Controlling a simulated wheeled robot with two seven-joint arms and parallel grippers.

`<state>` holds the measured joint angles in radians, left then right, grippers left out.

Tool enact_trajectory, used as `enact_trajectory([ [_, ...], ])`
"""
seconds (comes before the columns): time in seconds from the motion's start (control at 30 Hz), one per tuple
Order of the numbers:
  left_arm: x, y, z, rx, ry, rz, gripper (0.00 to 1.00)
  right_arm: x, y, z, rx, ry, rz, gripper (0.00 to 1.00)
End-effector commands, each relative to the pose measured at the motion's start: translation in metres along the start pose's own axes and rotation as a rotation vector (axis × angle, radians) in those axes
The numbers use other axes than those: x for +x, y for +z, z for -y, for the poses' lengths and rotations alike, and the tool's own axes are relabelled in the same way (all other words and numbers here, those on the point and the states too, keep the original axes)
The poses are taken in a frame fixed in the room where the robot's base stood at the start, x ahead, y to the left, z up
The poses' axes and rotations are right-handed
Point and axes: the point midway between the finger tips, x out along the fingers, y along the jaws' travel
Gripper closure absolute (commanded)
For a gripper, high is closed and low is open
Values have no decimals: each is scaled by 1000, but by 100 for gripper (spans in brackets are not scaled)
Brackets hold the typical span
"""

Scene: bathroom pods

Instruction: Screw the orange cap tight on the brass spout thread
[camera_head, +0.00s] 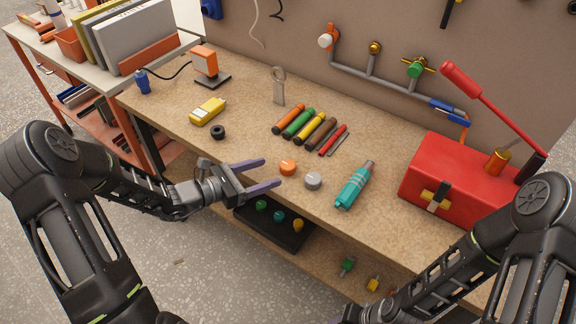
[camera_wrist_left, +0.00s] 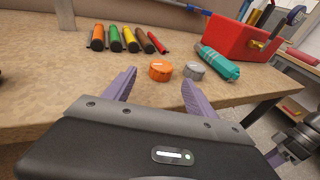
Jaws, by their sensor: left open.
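The orange cap (camera_head: 288,167) lies on the workbench (camera_head: 240,150) near its front edge. A grey cap (camera_head: 313,181) lies close to its right. My left gripper (camera_head: 272,173) is open and empty, with its purple fingertips just short of the orange cap. In the left wrist view the orange cap (camera_wrist_left: 160,71) shows between and slightly beyond the fingertips. On the back panel a grey pipe carries a bare brass fitting (camera_head: 375,48), which looks like the spout thread. My right gripper (camera_wrist_left: 291,147) shows partly at the right of the left wrist view; its jaw state is unclear.
A teal bottle (camera_head: 354,185) lies right of the caps, and a red toolbox (camera_head: 452,180) stands farther right. Several coloured markers (camera_head: 307,127) lie behind the caps. A green valve (camera_head: 417,68) sits on the pipe. A dark tray (camera_head: 270,225) is below the bench edge.

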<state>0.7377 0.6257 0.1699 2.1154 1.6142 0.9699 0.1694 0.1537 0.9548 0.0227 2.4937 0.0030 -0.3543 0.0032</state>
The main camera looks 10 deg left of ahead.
Motion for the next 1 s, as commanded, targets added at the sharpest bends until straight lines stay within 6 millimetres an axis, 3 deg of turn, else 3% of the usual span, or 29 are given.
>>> enact_trajectory([
  [0.43,12,1,1,0,-1,1,35,-3,0,1,1,1,1,64],
  [0.8,58,0,3,0,-2,1,35,-16,2,4,4,6,5,64],
  [1.0,61,-1,2,1,0,0,35,-15,2,4,5,6,5,64],
])
